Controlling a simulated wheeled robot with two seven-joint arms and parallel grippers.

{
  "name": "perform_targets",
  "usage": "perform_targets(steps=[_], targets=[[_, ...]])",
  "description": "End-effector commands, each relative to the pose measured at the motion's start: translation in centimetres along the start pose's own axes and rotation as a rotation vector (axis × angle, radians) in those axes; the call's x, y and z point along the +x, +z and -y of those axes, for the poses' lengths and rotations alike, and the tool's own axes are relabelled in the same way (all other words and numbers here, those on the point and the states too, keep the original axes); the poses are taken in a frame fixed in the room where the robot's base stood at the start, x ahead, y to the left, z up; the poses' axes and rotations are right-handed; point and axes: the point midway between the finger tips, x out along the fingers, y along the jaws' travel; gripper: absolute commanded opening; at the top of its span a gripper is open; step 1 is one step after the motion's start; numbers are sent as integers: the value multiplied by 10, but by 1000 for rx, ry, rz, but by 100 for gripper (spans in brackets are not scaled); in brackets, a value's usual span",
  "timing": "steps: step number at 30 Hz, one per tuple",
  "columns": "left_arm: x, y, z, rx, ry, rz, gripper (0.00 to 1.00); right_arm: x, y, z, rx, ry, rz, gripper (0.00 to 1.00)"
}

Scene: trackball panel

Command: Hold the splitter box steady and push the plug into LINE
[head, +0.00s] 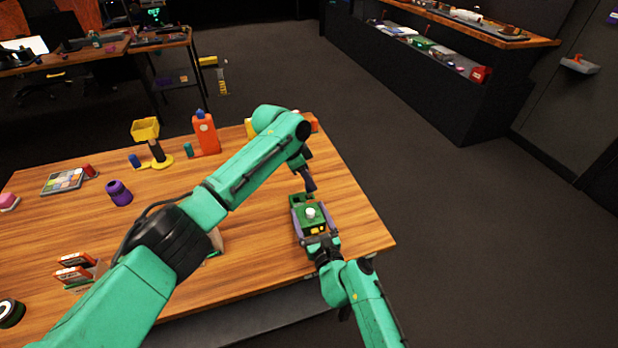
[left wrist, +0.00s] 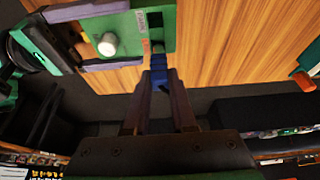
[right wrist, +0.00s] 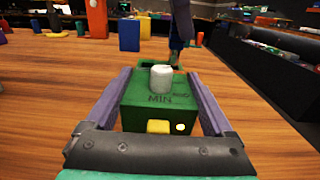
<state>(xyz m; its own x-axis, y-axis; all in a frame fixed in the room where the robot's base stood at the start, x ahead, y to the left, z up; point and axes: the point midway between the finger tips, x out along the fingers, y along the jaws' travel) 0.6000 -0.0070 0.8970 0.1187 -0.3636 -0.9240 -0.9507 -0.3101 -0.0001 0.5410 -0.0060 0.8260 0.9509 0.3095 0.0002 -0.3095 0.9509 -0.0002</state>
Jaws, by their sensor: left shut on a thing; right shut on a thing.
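The green splitter box (head: 313,218) stands near the table's right edge, with a white knob on top and a yellow part at its near end. In the right wrist view the box (right wrist: 158,113) sits between the purple fingers of my right gripper (head: 311,212), shut on its sides. My left gripper (head: 309,187) is at the box's far end, shut on a blue plug (left wrist: 158,75). The plug's tip meets the box edge in the left wrist view; how deep it sits cannot be told. The LINE label is not readable.
The wooden table (head: 265,235) has clear wood left of the box. The table's right edge is close to the box.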

Motion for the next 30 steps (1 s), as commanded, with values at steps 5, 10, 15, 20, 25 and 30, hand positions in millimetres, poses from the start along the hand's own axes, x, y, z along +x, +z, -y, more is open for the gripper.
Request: perform_targets(steps=[5, 10, 15, 20, 25, 30], targets=[[5, 2, 0, -1, 1, 1, 0, 0, -1, 0, -1, -1, -2, 24], [9, 4, 0, -1, 1, 1, 0, 0, -1, 0, -1, -1, -2, 24], [12, 5, 0, 0, 1, 0, 0, 0, -1, 0, -1, -1, -2, 24], [16, 7, 0, -1, 1, 0, 0, 0, -1, 0, -1, -1, -1, 24], [20, 8, 0, -1, 1, 0, 0, 0, -1, 0, -1, -1, -2, 24], [23, 10, 0, -1, 1, 0, 32, 0, -1, 0, -1, -1, -1, 24]])
